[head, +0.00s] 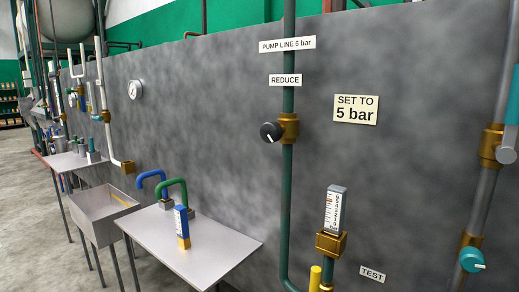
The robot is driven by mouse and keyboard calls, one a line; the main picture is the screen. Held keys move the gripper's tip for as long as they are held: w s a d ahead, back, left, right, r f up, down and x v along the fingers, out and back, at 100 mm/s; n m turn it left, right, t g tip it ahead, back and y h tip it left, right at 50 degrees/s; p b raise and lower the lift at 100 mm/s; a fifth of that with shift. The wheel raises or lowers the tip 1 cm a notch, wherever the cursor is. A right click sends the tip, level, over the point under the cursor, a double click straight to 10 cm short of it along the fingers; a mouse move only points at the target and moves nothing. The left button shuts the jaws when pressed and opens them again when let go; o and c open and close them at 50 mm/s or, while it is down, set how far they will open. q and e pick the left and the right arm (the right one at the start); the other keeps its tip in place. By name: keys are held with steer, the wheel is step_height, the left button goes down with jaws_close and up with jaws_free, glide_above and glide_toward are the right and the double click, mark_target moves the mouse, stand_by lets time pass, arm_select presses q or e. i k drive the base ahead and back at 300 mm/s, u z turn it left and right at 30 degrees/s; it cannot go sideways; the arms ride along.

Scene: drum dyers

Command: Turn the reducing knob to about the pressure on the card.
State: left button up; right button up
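The reducing knob (271,132) is dark and round. It sits on the left side of a brass fitting (289,128) on a vertical green pipe (287,190), below a REDUCE label (285,80). A small light mark shows on its face; its exact angle is hard to read. The card (356,109) to its right says SET TO 5 bar. A label (287,45) above reads PUMP LINE 6 bar. An upright scale gauge (336,210) stands in a brass holder (331,243) lower right; its reading is too small to tell. Neither gripper is in view.
A grey table (190,243) with blue and green hooked pipes stands lower left, beside a metal sink (103,213). A round dial (135,90) is on the wall. A teal knob (472,260) is at lower right. The wall around the reducing knob is clear.

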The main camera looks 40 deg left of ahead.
mark_target(271, 132)
steer(key=k, duration=1.15)
steer(key=u, duration=0.7)
steer(key=i, duration=0.7)
steer(key=u, duration=0.65)
steer(key=i, duration=0.8)
steer(key=z, duration=0.35)
